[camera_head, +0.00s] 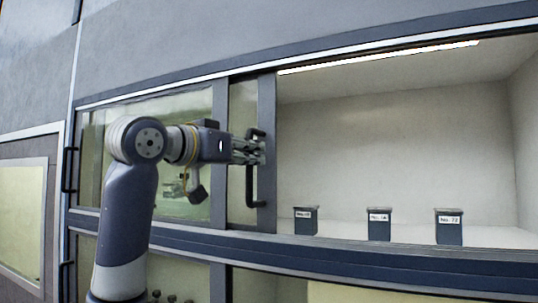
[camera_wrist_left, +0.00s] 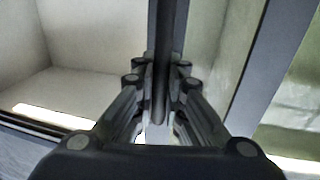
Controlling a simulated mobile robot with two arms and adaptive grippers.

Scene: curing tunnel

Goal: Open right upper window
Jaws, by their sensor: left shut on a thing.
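The right upper window (camera_head: 243,105) is a sliding glass pane with a dark frame. It stands at the left, overlapping the left upper pane (camera_head: 150,112), and the right part of the upper opening is uncovered. A dark vertical bar handle (camera_head: 250,190) is on the sliding pane's frame. My left gripper (camera_head: 258,151) is at this handle, shut on it. In the left wrist view the handle (camera_wrist_left: 162,60) runs between the two fingers (camera_wrist_left: 160,100). My right gripper is not in view.
Behind the opening is a pale compartment with three dark labelled boxes, at left (camera_head: 306,221), middle (camera_head: 379,225) and right (camera_head: 449,227). Another handle (camera_head: 69,170) is on the left pane's outer edge. Lower windows lie below the dark rail (camera_head: 350,257).

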